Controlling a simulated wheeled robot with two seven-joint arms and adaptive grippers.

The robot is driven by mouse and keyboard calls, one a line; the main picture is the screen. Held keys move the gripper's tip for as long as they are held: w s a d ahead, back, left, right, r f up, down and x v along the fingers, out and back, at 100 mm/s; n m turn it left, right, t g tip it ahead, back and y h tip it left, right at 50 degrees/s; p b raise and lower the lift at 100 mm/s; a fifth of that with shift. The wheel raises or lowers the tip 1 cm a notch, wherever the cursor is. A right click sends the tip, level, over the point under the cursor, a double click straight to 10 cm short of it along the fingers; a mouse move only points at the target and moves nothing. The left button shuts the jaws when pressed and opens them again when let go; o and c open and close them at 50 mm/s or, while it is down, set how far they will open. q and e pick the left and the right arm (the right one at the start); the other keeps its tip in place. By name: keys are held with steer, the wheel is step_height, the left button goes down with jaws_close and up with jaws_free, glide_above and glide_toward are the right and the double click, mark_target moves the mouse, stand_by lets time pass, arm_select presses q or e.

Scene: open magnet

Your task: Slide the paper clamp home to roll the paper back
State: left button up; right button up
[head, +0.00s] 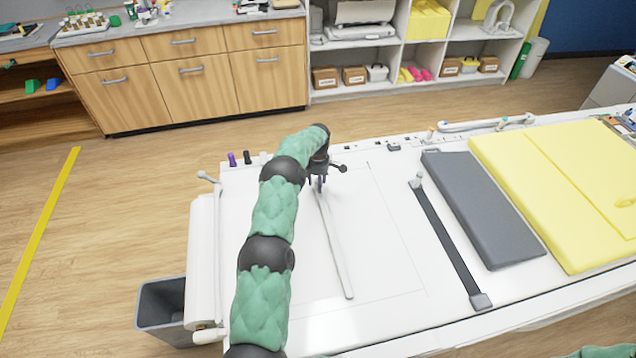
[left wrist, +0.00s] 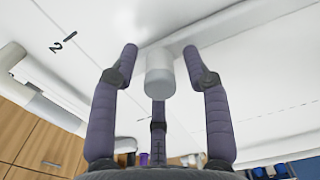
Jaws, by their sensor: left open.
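The paper clamp (head: 337,250) is a slim pale grey bar lying across the white table top. Its far end is hidden under my left gripper (head: 318,184). In the left wrist view a pale knob with a grey lower band (left wrist: 160,74) stands between the spread purple fingers of my left gripper (left wrist: 160,52). The fingers are open around it, with gaps on both sides. The clamp bar (left wrist: 205,28) runs behind the knob. The white paper roll (head: 201,262) hangs at the table's left end. My right gripper is out of view.
A dark strap (head: 452,245) with end blocks crosses the table right of the clamp. A grey pad (head: 483,208) and yellow mat (head: 560,190) lie further right. Small purple and black items (head: 240,158) stand at the far left edge. A grey bin (head: 160,310) stands below the roll.

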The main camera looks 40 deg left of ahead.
arm_select(q)
jaws_close()
steer(key=shift+s+a, duration=0.4)
steer(key=shift+s, duration=0.05)
steer(key=s+a, duration=0.2)
steer(key=s, duration=0.1)
steer(key=s+a+p, duration=0.1)
steer(key=s+a, duration=0.1)
steer(key=s, duration=0.1)
steer(key=s+a, duration=0.6)
steer(key=s, duration=0.1)
steer(key=s+a, duration=0.4)
steer(key=s, duration=0.1)
steer(key=s+a, duration=0.4)
steer(key=shift+s, duration=0.35)
jaws_free()
steer(key=shift+s+a, duration=0.15)
